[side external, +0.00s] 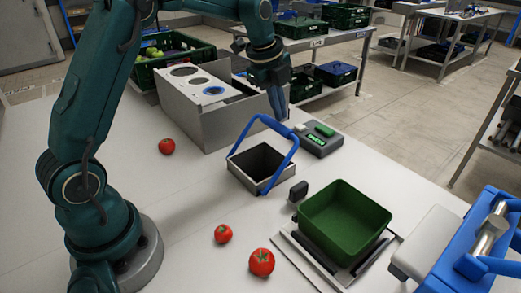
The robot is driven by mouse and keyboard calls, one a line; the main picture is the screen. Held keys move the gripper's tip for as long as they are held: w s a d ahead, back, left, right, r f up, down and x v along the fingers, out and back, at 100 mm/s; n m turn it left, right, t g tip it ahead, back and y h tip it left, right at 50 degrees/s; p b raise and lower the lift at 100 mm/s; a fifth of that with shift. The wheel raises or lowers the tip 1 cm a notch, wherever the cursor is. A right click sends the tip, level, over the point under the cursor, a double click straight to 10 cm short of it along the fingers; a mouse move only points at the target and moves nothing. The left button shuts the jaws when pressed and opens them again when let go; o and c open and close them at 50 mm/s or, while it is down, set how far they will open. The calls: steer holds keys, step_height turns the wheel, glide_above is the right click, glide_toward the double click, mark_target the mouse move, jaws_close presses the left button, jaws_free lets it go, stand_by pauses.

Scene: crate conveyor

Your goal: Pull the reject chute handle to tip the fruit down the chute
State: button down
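The reject chute (244,174) is a grey square box with a dark opening, standing on the white table in the middle of the side external view. Its blue handle (244,132) is a bent bar that rises above the opening. No fruit shows in the visible part of the opening. My gripper (279,112) points down at the top of the handle, near its right bend. The fingertips overlap the bar in this view. I cannot tell whether they touch it, or how far apart they are.
Tomatoes (262,262) lie loose on the table. A grey box with round holes (222,130) stands behind the chute. A blue machine (455,262) is at lower right.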

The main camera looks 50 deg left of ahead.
steer(key=shift+w+f, duration=0.45)
steer(key=shift+w, duration=0.2)
stand_by(0.9)
steer(key=shift+s+r, duration=0.2)
steer(key=shift+s, duration=0.8)
steer(key=shift+s+r, duration=0.2)
steer(key=shift+s, duration=0.8)
steer(key=v, duration=1)
